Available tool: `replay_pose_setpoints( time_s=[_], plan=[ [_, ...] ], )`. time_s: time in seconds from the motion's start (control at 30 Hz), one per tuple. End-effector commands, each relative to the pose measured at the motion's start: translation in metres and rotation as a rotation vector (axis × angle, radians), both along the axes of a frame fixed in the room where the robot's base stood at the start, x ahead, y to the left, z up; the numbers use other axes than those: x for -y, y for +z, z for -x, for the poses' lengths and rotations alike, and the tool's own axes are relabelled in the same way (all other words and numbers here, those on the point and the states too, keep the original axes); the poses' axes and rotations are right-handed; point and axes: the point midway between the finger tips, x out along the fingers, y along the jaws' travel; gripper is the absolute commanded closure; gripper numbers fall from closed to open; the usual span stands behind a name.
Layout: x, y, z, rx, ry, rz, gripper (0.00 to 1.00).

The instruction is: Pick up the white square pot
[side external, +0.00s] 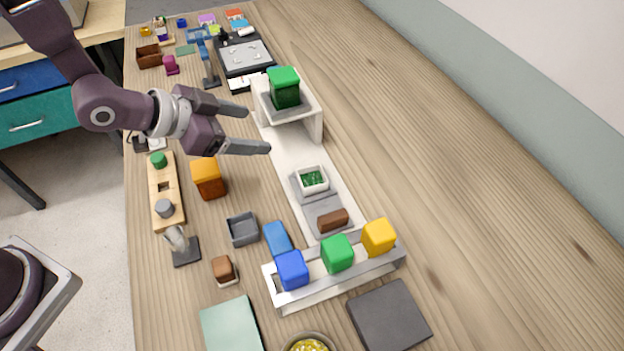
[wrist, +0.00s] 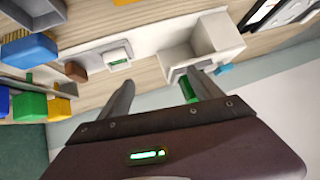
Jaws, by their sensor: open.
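The white square pot (side external: 313,180) holds green bits and stands on the long pale board, on its grey area. It also shows in the wrist view (wrist: 117,58), above and left of the fingers. My gripper (side external: 258,130) is open and empty. In the side view it hovers above the board, up and left of the pot, close to the white stand. In the wrist view its two fingers (wrist: 160,88) point toward the board, and the right finger overlaps the green block. The pot is clear of both fingers.
A white stand (side external: 317,122) carries a green block (side external: 284,88). A brown block (side external: 333,220) lies beside the pot. A white rack (side external: 327,287) holds blue, green and yellow blocks. An orange block (side external: 208,178) stands left. The table's right side is clear.

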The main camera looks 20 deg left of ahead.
Motion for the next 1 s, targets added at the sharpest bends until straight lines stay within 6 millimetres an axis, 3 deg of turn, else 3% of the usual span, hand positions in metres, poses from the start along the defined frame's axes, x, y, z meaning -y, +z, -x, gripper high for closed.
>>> replay_pose_setpoints(
  time_s=[0.03, 0.2, 0.37, 0.7, 0.97, 1.0],
  plan=[
    [0.017, -0.025, 0.005, -0.003, -0.053, 0.045, 0.25],
    [0.054, -0.059, 0.022, 0.037, -0.153, 0.194, 0.25],
    [0.067, -0.068, 0.023, 0.05, -0.171, 0.236, 0.25],
    [0.104, -0.097, -0.009, 0.052, -0.169, 0.234, 0.25],
    [0.108, -0.1, -0.014, 0.05, -0.167, 0.234, 0.25],
    [0.108, -0.1, -0.014, 0.05, -0.167, 0.234, 0.29]
  ],
)
